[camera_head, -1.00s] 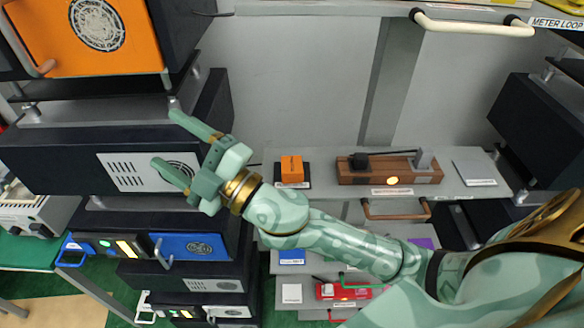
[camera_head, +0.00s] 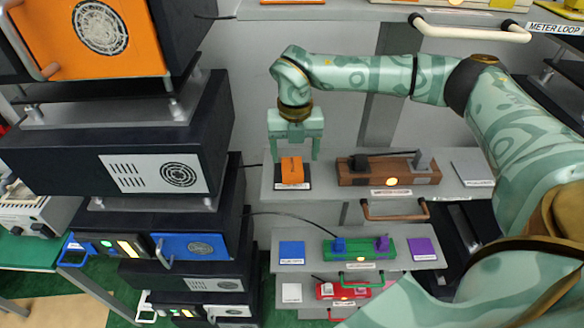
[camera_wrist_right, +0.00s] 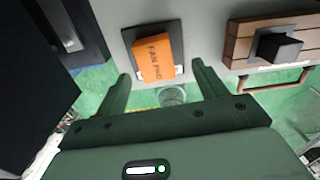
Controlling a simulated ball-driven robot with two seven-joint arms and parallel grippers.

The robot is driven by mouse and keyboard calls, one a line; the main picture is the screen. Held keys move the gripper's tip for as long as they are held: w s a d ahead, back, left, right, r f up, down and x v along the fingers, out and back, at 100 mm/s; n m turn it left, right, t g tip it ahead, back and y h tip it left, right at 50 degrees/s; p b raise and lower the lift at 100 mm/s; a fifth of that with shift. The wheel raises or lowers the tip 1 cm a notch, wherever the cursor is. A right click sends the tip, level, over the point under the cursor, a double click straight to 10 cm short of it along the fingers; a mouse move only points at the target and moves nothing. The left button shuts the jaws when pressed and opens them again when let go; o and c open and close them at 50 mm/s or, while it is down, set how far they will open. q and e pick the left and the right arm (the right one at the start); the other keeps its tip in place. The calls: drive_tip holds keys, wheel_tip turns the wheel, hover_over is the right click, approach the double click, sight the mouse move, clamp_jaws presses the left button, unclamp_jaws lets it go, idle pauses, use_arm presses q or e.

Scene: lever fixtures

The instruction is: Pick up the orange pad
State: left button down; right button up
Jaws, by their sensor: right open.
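The orange pad (camera_head: 291,169) is a small orange block on a dark square base at the left end of the upper grey shelf. In the right wrist view the orange pad (camera_wrist_right: 155,57) bears the dark words "FAN PAD". My right gripper (camera_head: 296,156) points down at the pad, with its fingers apart on either side of it in the head view. In the right wrist view my right gripper (camera_wrist_right: 160,80) is open and empty, with the pad beyond and between its fingertips. I cannot tell the exact gap. My left gripper is not in view.
A wooden lever fixture (camera_head: 372,178) with a glowing orange light sits right of the pad on the same shelf. A green fixture (camera_head: 357,248) and blue pad (camera_head: 291,252) are on the shelf below. Dark equipment boxes (camera_head: 125,143) stand close on the left.

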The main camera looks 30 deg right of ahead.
sight(294, 165)
drive_tip(key=f, duration=0.1)
drive_tip(key=f+p, duration=0.1)
drive_tip(key=f, duration=0.2)
drive_tip(key=shift+w+a+p, duration=0.2)
drive_tip(key=shift+w+p, duration=0.05)
drive_tip(key=shift+p, duration=0.15)
drive_tip(key=shift+f, duration=0.45)
drive_tip(key=c, duration=1.1)
drive_tip(key=shift+o, duration=0.2)
drive_tip(key=shift+s+d+r+b, duration=0.15)
drive_tip(key=shift+r+b, duration=0.25)
drive_tip(key=shift+b, duration=0.3)
wheel_tip(294, 165, up, 6)
drive_tip(key=shift+f+b, duration=0.2)
drive_tip(key=shift+b, duration=0.75)
drive_tip(key=shift+s+d+r, duration=0.25)
drive_tip(key=shift+s+d, duration=0.05)
drive_tip(key=shift+s, duration=0.05)
drive_tip(key=s+d+b, duration=0.5)
drive_tip(key=s+d, duration=0.7)
drive_tip(key=s, duration=0.2)
drive_tip(key=shift+d, duration=0.2)
